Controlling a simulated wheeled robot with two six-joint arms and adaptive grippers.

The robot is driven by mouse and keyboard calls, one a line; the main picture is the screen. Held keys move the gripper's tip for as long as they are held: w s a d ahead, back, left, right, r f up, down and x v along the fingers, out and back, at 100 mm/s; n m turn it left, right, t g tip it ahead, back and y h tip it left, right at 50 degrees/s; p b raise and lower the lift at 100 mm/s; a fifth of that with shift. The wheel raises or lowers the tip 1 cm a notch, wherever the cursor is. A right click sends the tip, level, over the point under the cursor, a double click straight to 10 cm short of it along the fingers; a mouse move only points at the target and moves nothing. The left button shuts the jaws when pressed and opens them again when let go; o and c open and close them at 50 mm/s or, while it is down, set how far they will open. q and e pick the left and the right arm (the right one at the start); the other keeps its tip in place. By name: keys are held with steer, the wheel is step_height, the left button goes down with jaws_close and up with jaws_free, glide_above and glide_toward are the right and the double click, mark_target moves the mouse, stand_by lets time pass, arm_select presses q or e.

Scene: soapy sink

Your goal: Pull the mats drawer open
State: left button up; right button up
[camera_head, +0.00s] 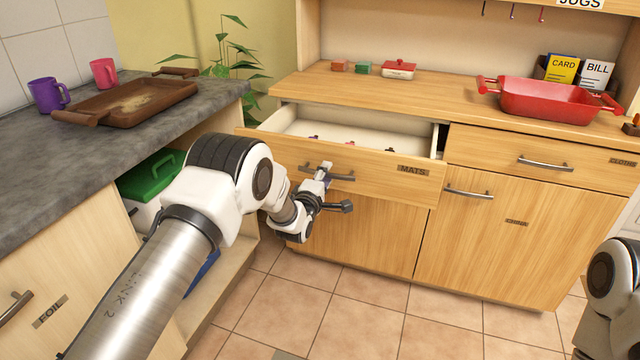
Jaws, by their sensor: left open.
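The mats drawer (390,186) is a wooden drawer with a MATS label (412,170) on its front. It stands pulled out from the cabinet, and its pale inside shows with a few small dark and red things in it. Its metal bar handle (343,177) is on the front, partly hidden by my gripper. My left gripper (336,189) is open at the handle, one finger over the bar and the other below it. I cannot tell whether it touches the bar. Part of my right arm shows at the right edge; its gripper is out of view.
The closed cloths drawer (580,165) and a china cabinet door (515,245) are to the right. A red pan (550,103) stands on the wooden top. A grey counter (40,180) with a brown tray (135,100) is at left. Tiled floor before the cabinet is clear.

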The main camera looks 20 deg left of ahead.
arm_select(q)
steer(key=s, duration=1.1)
steer(key=shift+s+a, duration=0.15)
steer(key=shift+s, duration=0.1)
